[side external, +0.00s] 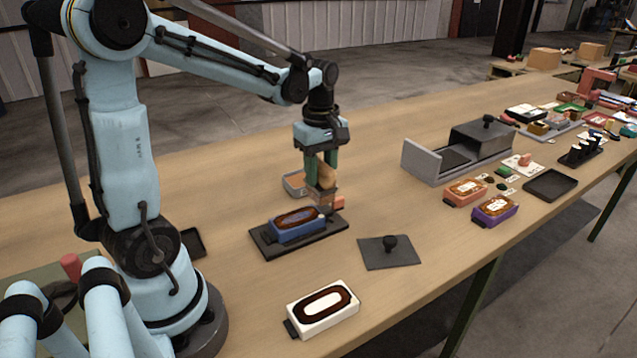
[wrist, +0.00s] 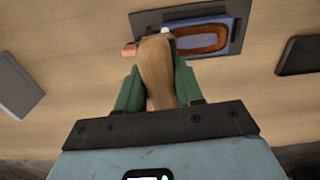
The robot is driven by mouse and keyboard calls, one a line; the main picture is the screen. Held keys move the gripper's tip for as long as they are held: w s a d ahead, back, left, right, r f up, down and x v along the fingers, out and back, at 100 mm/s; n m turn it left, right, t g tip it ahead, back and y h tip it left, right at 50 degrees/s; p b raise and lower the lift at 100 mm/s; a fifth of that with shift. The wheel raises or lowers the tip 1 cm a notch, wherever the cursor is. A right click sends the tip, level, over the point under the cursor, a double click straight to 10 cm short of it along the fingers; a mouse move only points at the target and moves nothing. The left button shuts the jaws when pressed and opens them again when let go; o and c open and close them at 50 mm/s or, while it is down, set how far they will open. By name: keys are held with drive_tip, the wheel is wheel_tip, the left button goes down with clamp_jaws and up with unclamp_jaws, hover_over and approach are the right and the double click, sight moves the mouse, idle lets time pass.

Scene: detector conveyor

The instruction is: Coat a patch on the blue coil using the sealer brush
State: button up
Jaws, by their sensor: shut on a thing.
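The blue coil (side external: 298,224) is a blue block with a brown oval winding on top. It sits on a dark base plate (side external: 270,246) near the middle of the table. In the wrist view the blue coil (wrist: 205,39) shows at the top. My gripper (side external: 322,172) has green fingers and is shut on the wooden handle of the sealer brush (side external: 326,183). The brush points down at the coil's right end in the side view. In the wrist view the brush handle (wrist: 155,75) lies between the fingers and hides its own tip. Whether the bristles touch the coil I cannot tell.
An open tin (side external: 295,184) stands behind the coil. A dark lid with a knob (side external: 390,252) and a white coil (side external: 323,311) are in front. Orange (side external: 465,192) and purple (side external: 495,210) coils and a grey box (side external: 480,143) stand to the right.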

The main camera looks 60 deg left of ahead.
drive_tip(key=shift+r, duration=2.55)
drive_tip(key=shift+f, duration=0.1)
